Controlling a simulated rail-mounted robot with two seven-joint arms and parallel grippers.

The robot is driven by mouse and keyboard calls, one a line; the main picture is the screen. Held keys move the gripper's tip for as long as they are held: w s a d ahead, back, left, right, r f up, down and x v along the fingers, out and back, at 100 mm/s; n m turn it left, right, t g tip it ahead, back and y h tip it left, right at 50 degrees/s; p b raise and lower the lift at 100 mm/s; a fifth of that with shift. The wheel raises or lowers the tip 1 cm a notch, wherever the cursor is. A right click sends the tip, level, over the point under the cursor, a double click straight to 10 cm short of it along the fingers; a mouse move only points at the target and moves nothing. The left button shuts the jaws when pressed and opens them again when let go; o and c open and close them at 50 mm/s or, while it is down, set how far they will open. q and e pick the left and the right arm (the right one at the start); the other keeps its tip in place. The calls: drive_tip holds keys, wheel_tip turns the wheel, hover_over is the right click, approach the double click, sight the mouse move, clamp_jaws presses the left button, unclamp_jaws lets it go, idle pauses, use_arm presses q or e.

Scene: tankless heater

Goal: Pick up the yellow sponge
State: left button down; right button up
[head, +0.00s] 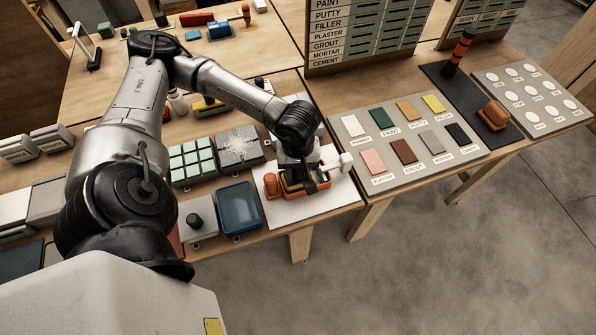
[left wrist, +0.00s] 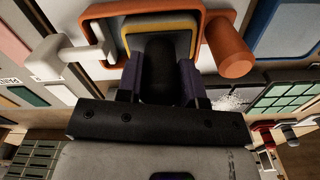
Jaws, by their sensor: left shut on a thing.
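My left gripper (head: 303,183) points down over the white board at the near end of the left bench. In the left wrist view its purple fingers (left wrist: 160,82) are shut on a dark, upright handle-like part (left wrist: 160,62). Just beyond it is a grey-faced block with a yellow edge (left wrist: 160,24), which looks like the yellow sponge. It sits within an orange-rimmed tray (left wrist: 118,22); the tray also shows in the head view (head: 283,192). The gripper hides much of the sponge, and I cannot tell whether it is lifted. My right gripper is not in view.
An orange cylinder (left wrist: 230,48) and a white fitting (left wrist: 65,56) flank the tray. A blue tray (head: 238,208) and a green-tiled block (head: 192,160) stand to the left.

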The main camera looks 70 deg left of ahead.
use_arm(q)
drive_tip(key=shift+r, duration=0.15)
wheel_tip(320, 180, up, 4)
drive_tip(key=shift+f+p, duration=0.1)
drive_tip(key=shift+p, duration=0.4)
drive_tip(key=w+d+r+p, duration=0.1)
drive_tip(key=w+d+r, duration=0.2)
drive_tip(key=d+r, duration=0.4)
drive_tip(key=shift+w+d+p, duration=0.3)
drive_tip(key=shift+d+p, duration=0.1)
drive_tip(key=shift+d, duration=1.65)
